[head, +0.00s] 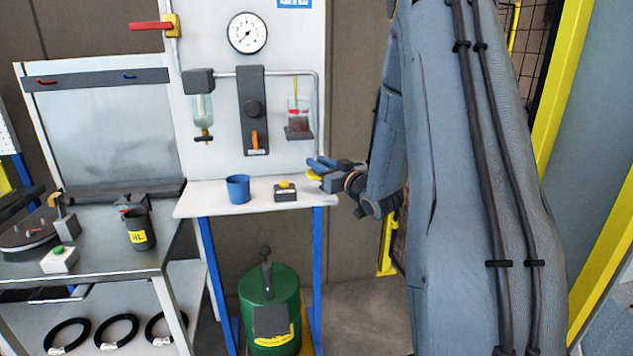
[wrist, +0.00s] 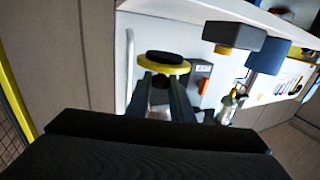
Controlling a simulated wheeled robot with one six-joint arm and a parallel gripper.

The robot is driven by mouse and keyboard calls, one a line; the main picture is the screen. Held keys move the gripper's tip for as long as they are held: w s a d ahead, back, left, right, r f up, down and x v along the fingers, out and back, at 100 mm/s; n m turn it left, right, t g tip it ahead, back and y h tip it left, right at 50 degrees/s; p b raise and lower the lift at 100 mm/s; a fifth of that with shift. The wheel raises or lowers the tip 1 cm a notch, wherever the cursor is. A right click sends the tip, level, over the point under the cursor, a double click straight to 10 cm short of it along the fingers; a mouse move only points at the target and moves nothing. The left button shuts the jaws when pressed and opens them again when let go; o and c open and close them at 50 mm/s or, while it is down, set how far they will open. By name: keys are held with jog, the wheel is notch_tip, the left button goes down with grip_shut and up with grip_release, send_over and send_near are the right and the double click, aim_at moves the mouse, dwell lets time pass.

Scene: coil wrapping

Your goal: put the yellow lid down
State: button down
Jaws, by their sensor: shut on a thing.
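The yellow lid (head: 313,175) shows as a small yellow edge at my gripper (head: 318,168) in the head view. In the wrist view the lid (wrist: 163,66) is a yellow disc with a dark round centre, held between the two fingertips of my gripper (wrist: 162,78). The gripper is shut on it. In the head view the lid appears above the right end of the small white table (head: 211,206), apart from its top as far as I can tell. Part of the lid is hidden by the fingers.
A blue cup (head: 238,189) and a dark block with a yellow top (head: 285,192) stand on the white table. A panel with a gauge (head: 247,33) and glass vessels rises behind. A green drum (head: 271,308) stands below. A grey bench (head: 88,252) is at left.

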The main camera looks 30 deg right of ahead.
notch_tip(320, 180, down, 5)
jog(key=b, duration=0.3)
jog(key=shift+r, duration=0.15)
jog(key=shift+w+f, duration=0.15)
jog(key=shift+f, duration=0.05)
jog(key=c, duration=1.6)
grip_release()
jog(key=shift+o, duration=0.2)
jog(key=shift+r, duration=0.2)
jog(key=s+d+b, duration=0.1)
jog(key=s+b, duration=0.1)
jog(key=s, duration=1)
jog(key=shift+d, duration=0.2)
jog(key=shift+f, duration=0.1)
